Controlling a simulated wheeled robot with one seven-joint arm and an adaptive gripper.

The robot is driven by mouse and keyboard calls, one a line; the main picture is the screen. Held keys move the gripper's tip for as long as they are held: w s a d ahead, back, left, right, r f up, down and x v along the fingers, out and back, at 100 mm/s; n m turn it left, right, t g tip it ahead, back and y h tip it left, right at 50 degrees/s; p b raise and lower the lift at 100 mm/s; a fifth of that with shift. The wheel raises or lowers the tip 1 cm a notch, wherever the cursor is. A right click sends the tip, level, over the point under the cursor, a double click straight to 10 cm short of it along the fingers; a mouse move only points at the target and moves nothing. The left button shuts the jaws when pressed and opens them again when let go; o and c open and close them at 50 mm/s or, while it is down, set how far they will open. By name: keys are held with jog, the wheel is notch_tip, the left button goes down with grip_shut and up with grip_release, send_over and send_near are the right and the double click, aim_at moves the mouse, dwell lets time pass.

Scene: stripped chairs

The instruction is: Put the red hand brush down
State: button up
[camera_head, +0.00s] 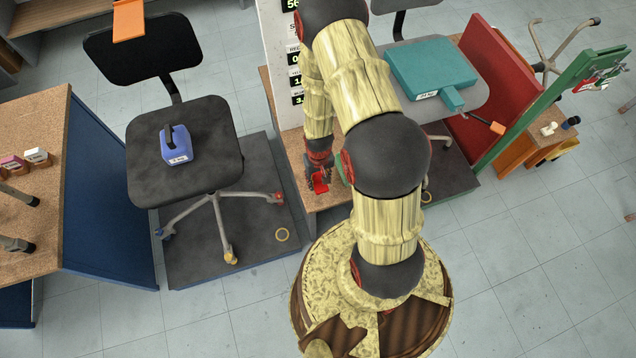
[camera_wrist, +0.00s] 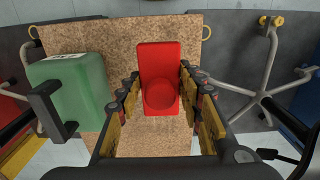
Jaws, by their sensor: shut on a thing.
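The red hand brush (camera_wrist: 158,62) is between the two fingers of my gripper (camera_wrist: 160,80) in the wrist view, and the gripper is shut on it. Its upper face is red with a round shape in it; no bristles show. In the head view the brush (camera_head: 320,184) is a small red patch below my gripper (camera_head: 319,172), over the speckled brown tabletop (camera_head: 322,204). The same tabletop (camera_wrist: 112,45) lies under the brush in the wrist view. I cannot tell whether the brush touches it.
A green container (camera_wrist: 80,88) with a dark handle stands close left of the brush in the wrist view. Another chair bears a teal case (camera_head: 430,65). Some bare tabletop shows around the brush.

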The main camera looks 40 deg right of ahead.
aim_at(318, 182)
jog(key=shift+w+d+f, duration=0.25)
jog(key=shift+w+f, duration=0.25)
jog(key=shift+f, duration=0.25)
jog(key=f+b, duration=0.2)
jog(key=f, duration=0.1)
jog(key=shift+w+f, duration=0.2)
jog(key=shift+r, duration=0.1)
jog(key=o, duration=0.8)
jog(key=shift+f, duration=0.2)
jog(key=o, duration=0.4)
jog(key=shift+o, duration=0.6)
